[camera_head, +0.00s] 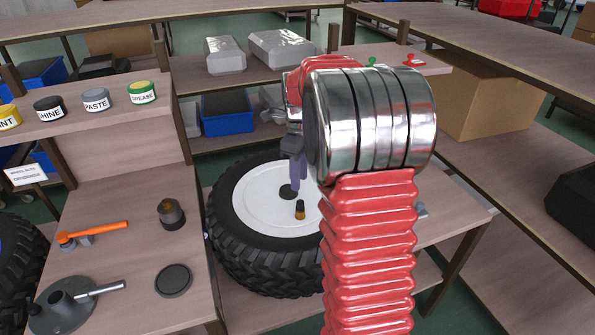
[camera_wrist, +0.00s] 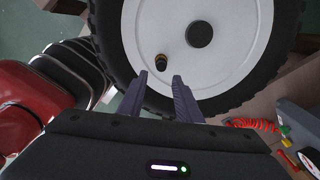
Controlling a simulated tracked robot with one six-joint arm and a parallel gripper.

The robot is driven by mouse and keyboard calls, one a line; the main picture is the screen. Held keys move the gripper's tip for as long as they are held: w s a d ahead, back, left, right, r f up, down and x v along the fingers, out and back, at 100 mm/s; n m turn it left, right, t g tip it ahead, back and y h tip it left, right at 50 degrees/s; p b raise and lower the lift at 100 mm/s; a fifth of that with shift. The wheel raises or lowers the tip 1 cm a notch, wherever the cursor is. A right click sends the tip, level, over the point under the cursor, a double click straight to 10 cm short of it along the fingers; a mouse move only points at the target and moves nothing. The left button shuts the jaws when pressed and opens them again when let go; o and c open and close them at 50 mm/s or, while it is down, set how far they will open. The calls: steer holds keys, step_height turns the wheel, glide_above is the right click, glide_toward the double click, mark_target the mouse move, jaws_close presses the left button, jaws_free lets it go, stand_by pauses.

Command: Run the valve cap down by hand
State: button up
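The wheel (camera_head: 262,205) lies flat, with a black tyre and a white disc that has a dark round hub in its middle. The valve (camera_head: 299,213) stands up from the disc, brass-coloured below, with a dark cap (camera_head: 300,204) at its top. In the wrist view the valve cap (camera_wrist: 161,57) shows just beyond my fingertips, roughly in line with the gap between them. My gripper (camera_wrist: 160,76) has its two purple fingers apart with nothing between them. In the head view my fingers (camera_head: 297,167) are partly hidden by my arm. How far the cap is seated cannot be told.
The left bench holds an orange-handled hammer (camera_head: 95,232), a dark jar (camera_head: 171,214), a black disc (camera_head: 173,280) and a grey base with a handle (camera_head: 68,306). Labelled tins (camera_head: 95,99) line a shelf. A red coiled hose (camera_wrist: 250,124) shows beside the wheel.

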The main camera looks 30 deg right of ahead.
mark_target(300, 201)
steer(key=shift+w+d+f, duration=0.1)
steer(key=shift+d, duration=0.05)
steer(key=shift+f, duration=0.1)
steer(key=shift+f, duration=4.3)
jaws_close()
jaws_free()
